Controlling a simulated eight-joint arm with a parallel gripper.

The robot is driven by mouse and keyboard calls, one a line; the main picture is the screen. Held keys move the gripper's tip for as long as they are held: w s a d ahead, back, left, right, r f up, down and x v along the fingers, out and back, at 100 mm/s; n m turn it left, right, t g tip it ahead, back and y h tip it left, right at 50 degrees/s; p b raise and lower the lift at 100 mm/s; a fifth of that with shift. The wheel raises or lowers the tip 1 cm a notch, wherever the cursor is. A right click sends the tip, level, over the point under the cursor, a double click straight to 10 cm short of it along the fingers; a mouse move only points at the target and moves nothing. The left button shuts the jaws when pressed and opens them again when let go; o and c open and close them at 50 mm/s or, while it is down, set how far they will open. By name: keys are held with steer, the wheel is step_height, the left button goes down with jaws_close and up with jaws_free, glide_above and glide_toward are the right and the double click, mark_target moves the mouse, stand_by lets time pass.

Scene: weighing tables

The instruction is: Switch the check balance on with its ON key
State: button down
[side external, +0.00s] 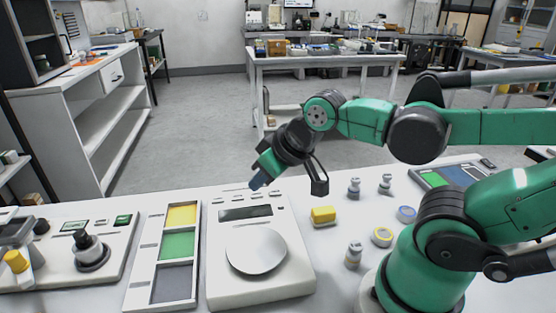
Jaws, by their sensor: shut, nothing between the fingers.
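The check balance (222,268) is a white box on the table in front of me, with a round metal pan (256,250) and a dark display (245,213). A row of small keys (262,198) runs along its back edge above the display; their labels are too small to read, so I cannot tell which is ON. The display looks dark, with no readable figures. My gripper (258,183) is shut and empty, tilted down over the back left part of the balance, close to the keys. I cannot tell whether its tip touches a key.
A tray (194,255) with yellow, green and grey compartments lies left of the balance. Another device (115,255) stands further left. A yellow block (323,215), grey weights (354,255) and tape-like rings (382,237) stand to the right. A panel (420,181) lies at the back right.

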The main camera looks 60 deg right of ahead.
stand_by(0.4)
steer(key=n+t, duration=0.2)
steer(key=n, duration=0.6)
glide_above(279, 192)
steer(key=shift+r, duration=0.45)
steer(key=shift+f, duration=4.4)
steer(key=shift+r, duration=2.55)
